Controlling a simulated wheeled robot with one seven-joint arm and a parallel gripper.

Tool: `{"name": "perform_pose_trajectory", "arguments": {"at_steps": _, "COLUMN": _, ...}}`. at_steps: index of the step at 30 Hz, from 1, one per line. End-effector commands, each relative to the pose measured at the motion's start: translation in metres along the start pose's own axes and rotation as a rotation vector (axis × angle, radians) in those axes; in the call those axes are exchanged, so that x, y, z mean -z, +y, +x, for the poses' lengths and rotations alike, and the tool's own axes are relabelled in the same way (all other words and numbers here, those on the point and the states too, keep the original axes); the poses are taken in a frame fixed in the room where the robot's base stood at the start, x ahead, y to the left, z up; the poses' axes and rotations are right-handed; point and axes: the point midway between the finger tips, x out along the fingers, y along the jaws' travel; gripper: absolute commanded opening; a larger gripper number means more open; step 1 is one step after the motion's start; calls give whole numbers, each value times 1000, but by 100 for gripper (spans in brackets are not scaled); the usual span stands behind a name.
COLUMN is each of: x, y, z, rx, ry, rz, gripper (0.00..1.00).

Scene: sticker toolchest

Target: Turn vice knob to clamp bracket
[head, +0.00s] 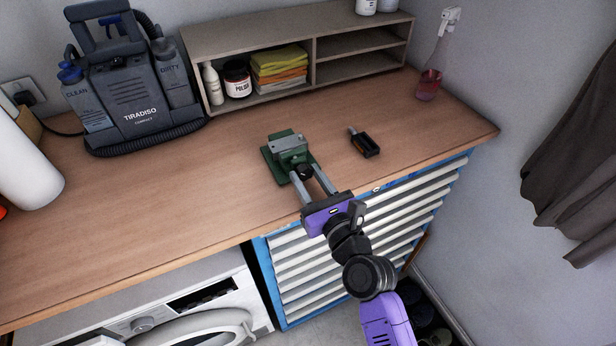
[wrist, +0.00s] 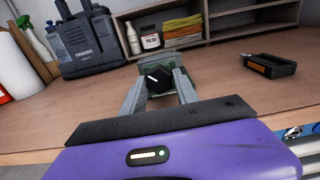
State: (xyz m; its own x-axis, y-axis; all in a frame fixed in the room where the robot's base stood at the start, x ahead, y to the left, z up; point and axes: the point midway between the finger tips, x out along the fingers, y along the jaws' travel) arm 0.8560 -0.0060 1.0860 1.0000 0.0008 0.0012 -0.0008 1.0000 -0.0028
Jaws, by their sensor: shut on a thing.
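The green vice (head: 281,163) stands on the wooden worktop near its front edge. A grey metal part (head: 289,144) is at its top; I cannot tell whether this is the bracket or a jaw. The black vice knob (head: 305,171) faces the front edge. It also shows in the wrist view (wrist: 159,80), with a white mark on its face. My gripper (head: 304,175) reaches in from the front, its two grey fingers on either side of the knob and shut on it. The vice behind the knob is mostly hidden in the wrist view.
A black tool with an orange part (head: 366,144) lies right of the vice. A wooden shelf (head: 313,62) with bottles and cloths stands at the back. A grey cleaning machine (head: 128,95) is at back left. The worktop left of the vice is clear.

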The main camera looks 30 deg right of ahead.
Motion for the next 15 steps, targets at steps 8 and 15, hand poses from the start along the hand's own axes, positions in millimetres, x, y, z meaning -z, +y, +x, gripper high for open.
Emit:
{"name": "perform_pose_trajectory", "arguments": {"at_steps": 8, "x": 2, "y": 0, "z": 0, "rx": 3, "ry": 3, "rz": 247, "gripper": 0}}
{"name": "perform_pose_trajectory", "arguments": {"at_steps": 15, "x": 2, "y": 0, "z": 0, "rx": 2, "ry": 4, "rz": 405, "gripper": 0}}
